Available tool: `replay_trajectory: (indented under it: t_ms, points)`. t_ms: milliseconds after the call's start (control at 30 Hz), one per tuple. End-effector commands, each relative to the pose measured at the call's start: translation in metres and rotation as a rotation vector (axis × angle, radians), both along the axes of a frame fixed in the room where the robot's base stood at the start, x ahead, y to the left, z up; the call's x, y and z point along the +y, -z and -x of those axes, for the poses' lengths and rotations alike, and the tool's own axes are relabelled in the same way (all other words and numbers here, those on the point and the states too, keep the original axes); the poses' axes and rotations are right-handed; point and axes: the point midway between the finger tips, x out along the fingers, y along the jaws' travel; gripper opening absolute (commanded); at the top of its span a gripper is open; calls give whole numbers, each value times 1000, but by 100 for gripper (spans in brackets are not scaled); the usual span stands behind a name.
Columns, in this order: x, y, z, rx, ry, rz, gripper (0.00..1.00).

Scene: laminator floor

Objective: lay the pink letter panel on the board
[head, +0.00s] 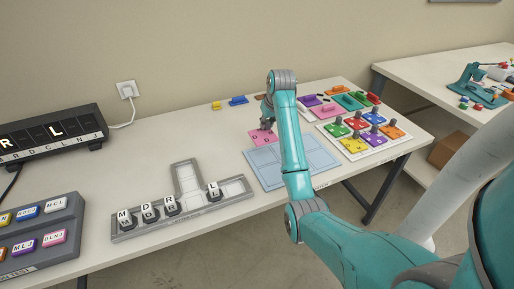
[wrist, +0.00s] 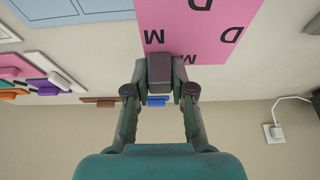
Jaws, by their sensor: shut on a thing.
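The pink letter panel (wrist: 215,30) fills the top middle of the wrist view, with dark letters M and D on it. In the head view the pink panel (head: 259,138) shows beside the upper left edge of the light blue board (head: 262,169). My gripper (wrist: 159,75) is shut on a dark grey block-like grip at the panel's edge. In the head view my arm hides part of the board and most of the gripper. The board also shows at the upper left of the wrist view (wrist: 75,8). I cannot tell whether the panel touches the table.
A tray (head: 358,141) of coloured knobbed pieces stands right of the board, with coloured blocks (head: 340,100) behind it. A grey T-shaped rack (head: 187,180) with letter blocks lies to the left. A small blue block (head: 238,100) lies at the back.

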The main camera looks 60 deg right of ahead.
Motion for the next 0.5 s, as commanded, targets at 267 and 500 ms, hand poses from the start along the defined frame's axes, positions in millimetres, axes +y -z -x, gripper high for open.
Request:
replay_trajectory:
  t_ms: [267, 500]
  points:
    - [1, 30, 1, 2, 0, -2, 0]
    - [0, 59, 0, 1, 0, -2, 0]
